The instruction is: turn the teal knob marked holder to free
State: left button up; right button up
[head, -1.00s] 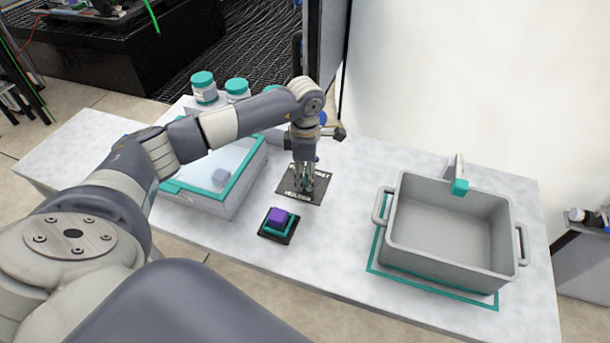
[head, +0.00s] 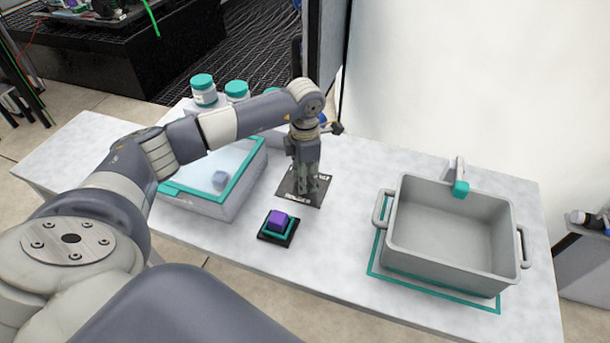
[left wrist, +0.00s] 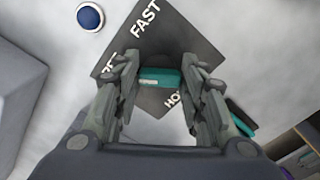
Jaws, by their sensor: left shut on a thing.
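The teal knob (left wrist: 160,78) sits on a dark plate (left wrist: 190,40) with white lettering in the left wrist view. "FAST" reads clearly; the letters "HO" and part of another word show, the rest hidden by the fingers. My left gripper (left wrist: 161,85) reaches down over the plate with its fingers either side of the knob, shut on it. In the head view my left gripper (head: 307,184) stands upright over the plate (head: 289,189) and hides the knob. My right gripper is not in view.
A purple block (head: 277,218) on a black-and-teal base stands just in front of the plate. A teal-rimmed case (head: 240,190) is close on the left, with teal-lidded jars (head: 203,88) behind. A grey tote (head: 392,240) stands right. The tabletop between plate and tote is clear.

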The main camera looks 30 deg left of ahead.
pick_arm(q)
jog(key=o, duration=1.1)
jog(key=shift+c, duration=0.2)
jog(key=shift+r, duration=0.1)
jog(key=shift+r, duration=0.3)
notch_tip(320, 180, up, 11)
